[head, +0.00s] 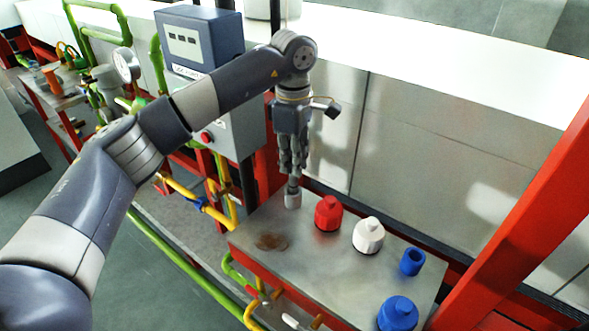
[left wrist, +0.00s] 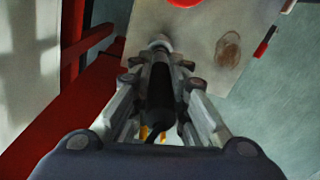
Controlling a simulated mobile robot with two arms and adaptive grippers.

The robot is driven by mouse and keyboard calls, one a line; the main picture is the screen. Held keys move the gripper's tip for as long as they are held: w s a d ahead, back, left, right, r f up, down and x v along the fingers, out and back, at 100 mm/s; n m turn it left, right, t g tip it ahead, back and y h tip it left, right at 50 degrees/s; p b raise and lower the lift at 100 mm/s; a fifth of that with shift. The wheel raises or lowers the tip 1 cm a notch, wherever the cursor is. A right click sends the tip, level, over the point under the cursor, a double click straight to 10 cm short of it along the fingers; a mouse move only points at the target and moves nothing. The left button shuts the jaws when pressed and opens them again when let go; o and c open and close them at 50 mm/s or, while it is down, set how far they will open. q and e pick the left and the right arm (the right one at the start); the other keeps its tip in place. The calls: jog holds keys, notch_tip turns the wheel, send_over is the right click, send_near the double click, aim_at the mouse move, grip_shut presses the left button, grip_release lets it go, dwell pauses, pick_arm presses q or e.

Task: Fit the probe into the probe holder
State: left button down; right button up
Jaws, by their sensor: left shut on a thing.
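My left gripper (head: 292,170) points down over the back left of the metal table. It is shut on a dark, slim probe (left wrist: 160,88), which runs between the fingers in the left wrist view. A short pale grey cylinder (head: 293,199) shows at the probe's lower end; I cannot tell whether it belongs to the probe or touches the table. A blue hollow cylinder with an open top (head: 412,262), which looks like the probe holder, stands at the table's right side, well apart from the gripper. My right gripper is in neither view.
A brown stain (head: 271,242) marks the left part. A red beam (head: 525,200) slants up at the right. A grey control box (head: 235,118) stands behind the arm.

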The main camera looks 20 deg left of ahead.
aim_at(294, 191)
pick_arm(q)
notch_tip(294, 191, down, 3)
jog(key=shift+f+p, duration=0.1)
jog(key=shift+p, duration=0.4)
jog(key=shift+f, duration=0.3)
jog(key=c, duration=1.6)
grip_release()
jog(key=shift+o, duration=0.2)
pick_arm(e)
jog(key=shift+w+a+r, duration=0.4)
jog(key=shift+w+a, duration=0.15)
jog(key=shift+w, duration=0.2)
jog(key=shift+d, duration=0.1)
